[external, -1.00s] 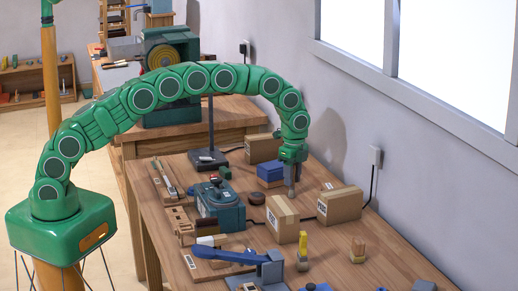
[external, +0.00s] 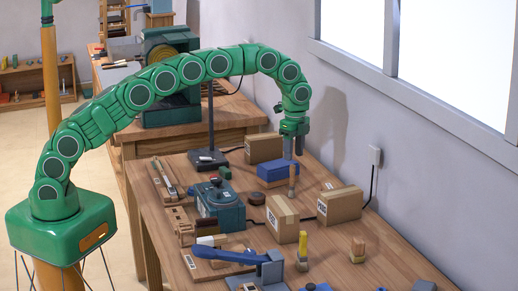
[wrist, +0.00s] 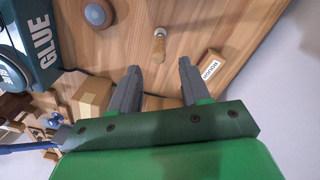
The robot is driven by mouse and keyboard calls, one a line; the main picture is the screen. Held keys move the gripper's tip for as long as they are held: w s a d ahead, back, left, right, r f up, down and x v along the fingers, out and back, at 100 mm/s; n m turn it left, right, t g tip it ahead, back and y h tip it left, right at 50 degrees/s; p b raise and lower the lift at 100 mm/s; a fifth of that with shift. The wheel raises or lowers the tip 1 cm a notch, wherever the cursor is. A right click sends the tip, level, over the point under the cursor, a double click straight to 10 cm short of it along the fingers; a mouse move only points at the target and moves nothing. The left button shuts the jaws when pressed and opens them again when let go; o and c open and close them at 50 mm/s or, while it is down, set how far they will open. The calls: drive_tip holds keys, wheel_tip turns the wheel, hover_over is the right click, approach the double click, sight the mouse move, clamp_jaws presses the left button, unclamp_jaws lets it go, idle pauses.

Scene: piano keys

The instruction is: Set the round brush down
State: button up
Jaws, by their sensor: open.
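The round brush (external: 292,181) stands upright on the wooden table, in front of the blue box. It shows in the wrist view (wrist: 159,46) as a short, pale-topped wooden piece. My gripper (external: 293,152) is above the brush and apart from it. In the wrist view its two grey fingers (wrist: 159,68) are spread with nothing between them, and the brush is beyond the fingertips.
A dark round disc (external: 257,198) and a teal glue machine (external: 220,205) are to the left. Cardboard boxes (external: 339,205) stand to the right and front. The wall (external: 400,140) borders the table on the right.

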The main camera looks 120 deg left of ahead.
drive_tip(key=shift+r, duration=1.65)
drive_tip(key=s+d+r, duration=0.1)
drive_tip(key=d+r, duration=0.3)
drive_tip(key=d, duration=0.6)
drive_tip(key=d+r, duration=0.4)
drive_tip(key=d, duration=0.5)
drive_tip(key=s+d+r, duration=0.1)
drive_tip(key=d+r, duration=0.3)
drive_tip(key=d, duration=0.6)
drive_tip(key=s+d+r+n, duration=0.1)
drive_tip(key=s+d+r, duration=0.2)
drive_tip(key=s+d, duration=0.9)
drive_tip(key=s+d+f+n, duration=0.1)
drive_tip(key=s+d, duration=0.3)
drive_tip(key=s, duration=0.4)
drive_tip(key=s+d+f+g, duration=0.1)
drive_tip(key=s+d+f, duration=0.1)
drive_tip(key=s+d, duration=0.3)
drive_tip(key=s+d+f+n, duration=0.1)
drive_tip(key=s+d, duration=0.4)
drive_tip(key=s, duration=0.7)
drive_tip(key=shift+d+f+n+g, duration=0.2)
drive_tip(key=shift+f+n+g, duration=0.1)
drive_tip(key=shift+f, duration=0.5)
